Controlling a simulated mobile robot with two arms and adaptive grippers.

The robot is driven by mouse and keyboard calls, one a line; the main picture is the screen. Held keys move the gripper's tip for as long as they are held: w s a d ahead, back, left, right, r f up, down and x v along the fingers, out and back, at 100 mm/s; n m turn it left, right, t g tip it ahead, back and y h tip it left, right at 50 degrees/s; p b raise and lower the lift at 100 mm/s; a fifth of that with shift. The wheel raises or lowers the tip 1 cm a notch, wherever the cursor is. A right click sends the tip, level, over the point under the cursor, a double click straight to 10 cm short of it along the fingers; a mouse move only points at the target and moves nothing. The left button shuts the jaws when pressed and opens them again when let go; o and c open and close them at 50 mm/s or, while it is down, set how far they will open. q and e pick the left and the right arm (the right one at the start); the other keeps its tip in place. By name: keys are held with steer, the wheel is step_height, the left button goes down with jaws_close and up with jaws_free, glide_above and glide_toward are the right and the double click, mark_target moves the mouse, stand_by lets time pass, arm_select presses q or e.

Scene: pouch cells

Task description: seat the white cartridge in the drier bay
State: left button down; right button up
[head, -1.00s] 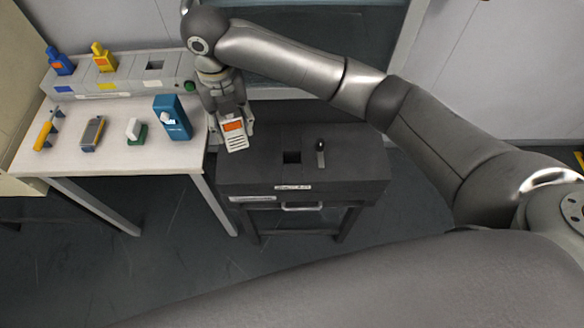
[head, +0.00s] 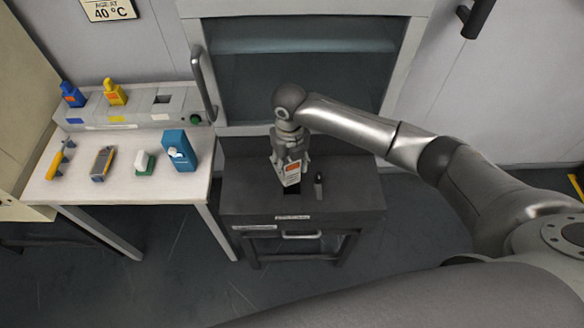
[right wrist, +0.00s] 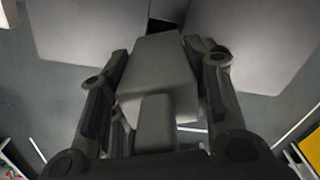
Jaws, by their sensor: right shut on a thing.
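The white cartridge (head: 291,175) with an orange label is held in my right gripper (head: 290,164), tilted a little in the head view. In the right wrist view the cartridge (right wrist: 158,75) shows grey between the two fingers. The drier bay (head: 297,191) is a dark square opening in the top of a dark grey cabinet (head: 245,196). The cartridge is above the bay and partly covers it in the head view; I cannot tell how large the gap is. In the right wrist view a dark opening (right wrist: 168,10) shows beyond the cartridge. My left gripper is not in view.
A black-topped lever (head: 318,184) stands right of the bay. The white table (head: 120,190) at left carries a blue box (head: 179,150), a white-and-green block (head: 145,162) and a grey-yellow device (head: 102,163). A rack (head: 138,110) behind holds blue and yellow bottles.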

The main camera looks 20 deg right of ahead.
mark_target(292, 174)
steer(key=f, duration=0.3)
steer(key=shift+d+f, duration=0.15)
steer(key=shift+d, duration=0.15)
steer(key=shift+f, duration=0.1)
steer(key=shift+f, duration=0.1)
steer(key=shift+f, duration=0.5)
steer(key=o, duration=1.3)
steer(key=shift+c, duration=0.2)
